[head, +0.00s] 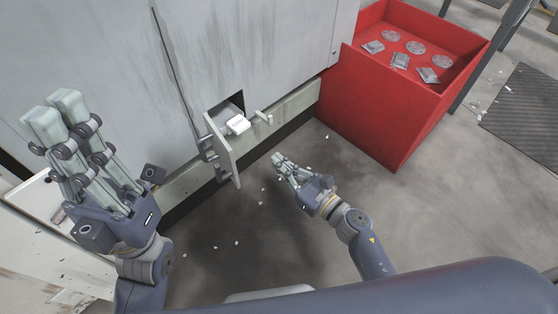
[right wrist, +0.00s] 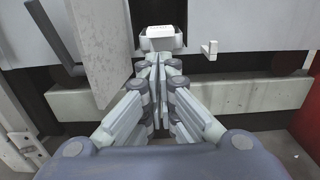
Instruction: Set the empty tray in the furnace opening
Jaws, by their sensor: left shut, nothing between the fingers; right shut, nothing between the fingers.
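The furnace (head: 110,50) is the big grey machine. Its small dark opening has a hinged door (head: 222,150) swung open towards me. A tray with a pale, block-like front (head: 237,124) sits in the opening, its front sticking out. The pale front also shows in the right wrist view (right wrist: 161,40); the rest of the tray is mostly hidden inside. My right gripper (head: 277,159) is shut and empty, in front of the opening and to its right, apart from the tray in the head view. My left gripper (head: 56,105) is shut and empty, raised at the left.
A red bin (head: 375,110) with several metal castings stands to the right of the furnace. A small handle (head: 263,117) sticks out beside the opening. A pale bench (head: 40,245) is at the lower left. Small scraps lie on the otherwise clear floor.

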